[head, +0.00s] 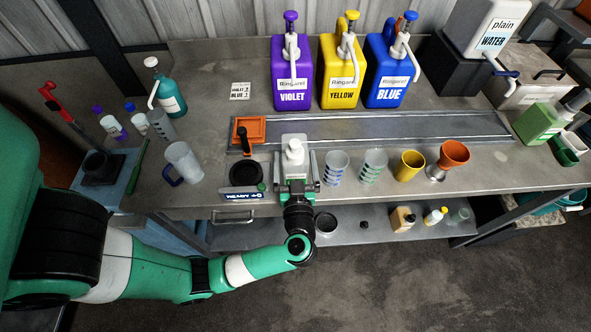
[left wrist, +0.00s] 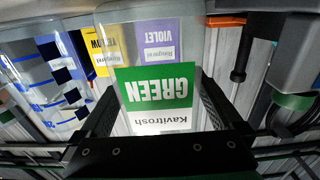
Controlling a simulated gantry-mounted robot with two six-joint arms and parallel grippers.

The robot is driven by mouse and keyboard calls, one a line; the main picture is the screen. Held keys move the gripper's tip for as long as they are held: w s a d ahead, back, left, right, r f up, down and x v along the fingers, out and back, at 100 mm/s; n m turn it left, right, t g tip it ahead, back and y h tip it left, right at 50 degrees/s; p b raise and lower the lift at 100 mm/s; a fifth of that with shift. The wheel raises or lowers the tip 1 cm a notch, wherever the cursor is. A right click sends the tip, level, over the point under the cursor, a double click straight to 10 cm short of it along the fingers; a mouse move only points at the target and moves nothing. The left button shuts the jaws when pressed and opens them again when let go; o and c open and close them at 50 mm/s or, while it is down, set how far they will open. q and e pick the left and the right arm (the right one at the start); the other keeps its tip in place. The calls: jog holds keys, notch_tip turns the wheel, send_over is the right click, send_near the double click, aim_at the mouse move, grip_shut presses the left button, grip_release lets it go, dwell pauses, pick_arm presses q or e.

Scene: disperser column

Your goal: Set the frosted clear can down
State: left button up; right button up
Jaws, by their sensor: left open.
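The fingers are open; whether either one touches the can is unclear. My right gripper is not in view.
A black round holder (head: 246,174) with an orange square dish (head: 249,129) behind is close left. A blue-marked cup (head: 336,168) stands close right, then a green-marked cup (head: 373,167), yellow cup (head: 409,165) and orange funnel (head: 454,154). Violet, yellow and blue jugs stand behind the tray (head: 400,128).

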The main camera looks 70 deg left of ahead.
aim_at(295, 176)
pick_arm(q)
jog(key=shift+f+b, duration=0.35)
jog(key=shift+b, duration=0.25)
jog(key=d+p, duration=0.1)
jog(key=s+d+r+p, duration=0.1)
jog(key=d, duration=0.1)
jog(key=d+p, duration=0.1)
jog(key=d, duration=0.1)
jog(key=shift+s+d+r, duration=0.2)
jog(key=shift+s+r, duration=0.05)
jog(key=shift+s, duration=0.15)
jog(key=v, duration=0.5)
jog(key=shift+f+p, duration=0.25)
jog(key=shift+p, duration=0.05)
jog(key=shift+s+d+f, duration=0.1)
jog(key=shift+s+d, duration=0.15)
jog(key=shift+d, duration=0.15)
